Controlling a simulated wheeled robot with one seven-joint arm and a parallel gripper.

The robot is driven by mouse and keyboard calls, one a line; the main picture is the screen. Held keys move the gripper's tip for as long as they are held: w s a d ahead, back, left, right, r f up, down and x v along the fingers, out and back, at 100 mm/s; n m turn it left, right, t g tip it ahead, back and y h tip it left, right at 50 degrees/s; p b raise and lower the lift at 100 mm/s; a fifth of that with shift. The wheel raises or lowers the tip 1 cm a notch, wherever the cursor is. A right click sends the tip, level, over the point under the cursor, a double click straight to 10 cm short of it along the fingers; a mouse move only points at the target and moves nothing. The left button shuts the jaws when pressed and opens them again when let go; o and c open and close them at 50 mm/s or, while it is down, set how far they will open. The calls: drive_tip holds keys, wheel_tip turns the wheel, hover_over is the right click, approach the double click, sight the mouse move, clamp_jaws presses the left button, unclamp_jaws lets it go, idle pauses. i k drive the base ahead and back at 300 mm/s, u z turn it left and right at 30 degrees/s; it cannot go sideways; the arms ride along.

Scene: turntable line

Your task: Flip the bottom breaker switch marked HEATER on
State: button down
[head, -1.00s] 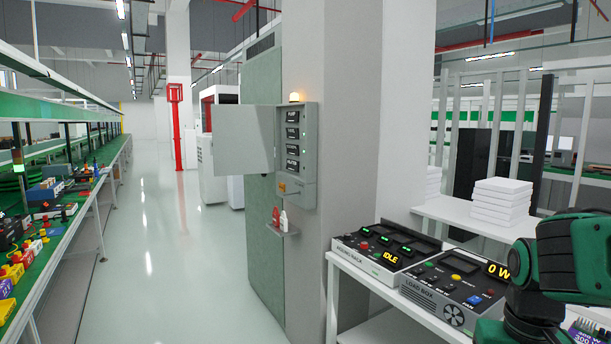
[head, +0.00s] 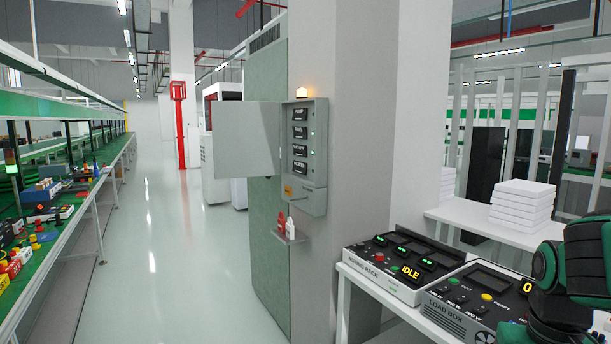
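The grey breaker box (head: 318,150) is mounted on the pillar in the middle of the head view, its door (head: 246,140) swung open to the left. Several black breaker labels run down inside it. The bottom one, the HEATER breaker (head: 299,168), is small, and I cannot tell its lever position. Small green lights show beside some of the breakers. My green and black arm shows at the right edge, well apart from the box. My gripper is out of the picture.
A bench with a test rack (head: 400,262) and a load box (head: 462,300) stands at the lower right, in front of the pillar. A small shelf (head: 291,237) with bottles juts out below the box. The aisle floor (head: 185,270) at left is clear beside the conveyor line.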

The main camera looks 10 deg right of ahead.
sight(299, 167)
drive_tip(key=u, duration=0.05)
drive_tip(key=i, duration=1.3)
drive_tip(key=u, duration=0.05)
